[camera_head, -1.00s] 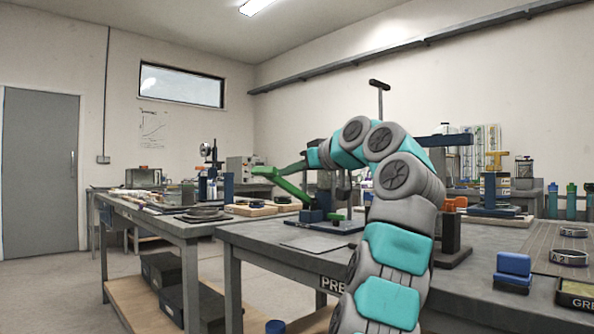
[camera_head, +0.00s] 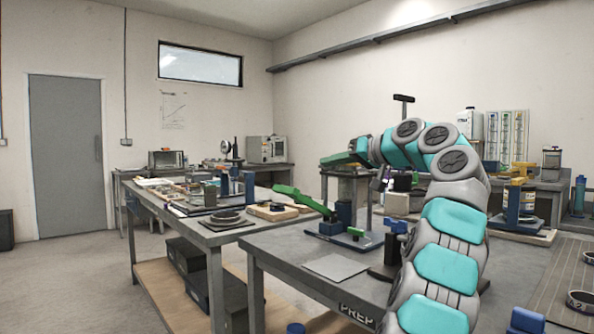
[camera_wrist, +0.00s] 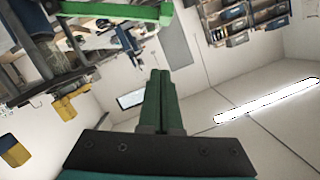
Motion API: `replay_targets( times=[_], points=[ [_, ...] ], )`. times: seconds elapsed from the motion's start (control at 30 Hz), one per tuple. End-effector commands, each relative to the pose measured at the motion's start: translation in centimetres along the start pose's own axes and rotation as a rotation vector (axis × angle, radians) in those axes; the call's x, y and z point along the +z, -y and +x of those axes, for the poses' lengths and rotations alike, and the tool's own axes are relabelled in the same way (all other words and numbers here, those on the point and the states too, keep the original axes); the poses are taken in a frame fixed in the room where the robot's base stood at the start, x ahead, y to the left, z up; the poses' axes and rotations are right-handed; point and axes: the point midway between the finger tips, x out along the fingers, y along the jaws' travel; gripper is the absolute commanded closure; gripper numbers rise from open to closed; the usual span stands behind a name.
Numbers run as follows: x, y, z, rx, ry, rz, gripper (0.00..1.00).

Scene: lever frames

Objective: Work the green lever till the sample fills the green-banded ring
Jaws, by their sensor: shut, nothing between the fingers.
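A green bar (camera_wrist: 115,11), apparently this lever, crosses the top left of the wrist view. My gripper (camera_head: 330,160) is above and right of the lever's free end, apart from it. Its green fingers (camera_wrist: 158,85) are together and empty in the wrist view. A small green part (camera_head: 355,232) sits on the press base. The sample and the green-banded ring cannot be made out.
A grey plate (camera_head: 336,268) lies on the bench left of my arm. A yellow-topped blue press (camera_head: 519,205) stands at the right. The left table (camera_head: 215,238) holds several devices. A dark ring (camera_head: 581,301) lies at the right front.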

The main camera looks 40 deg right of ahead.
Motion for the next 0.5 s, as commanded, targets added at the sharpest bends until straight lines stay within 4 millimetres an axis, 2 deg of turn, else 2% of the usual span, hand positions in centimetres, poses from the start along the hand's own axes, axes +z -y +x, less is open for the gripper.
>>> replay_targets(
  times=[0.37, 0.5],
  points=[
    [0.1, -0.1, 0.1, -0.001, 0.001, 0.003, 1.00],
    [0.0, -0.1, 1.2, 0.001, 0.001, 0.003, 1.00]
  ],
)
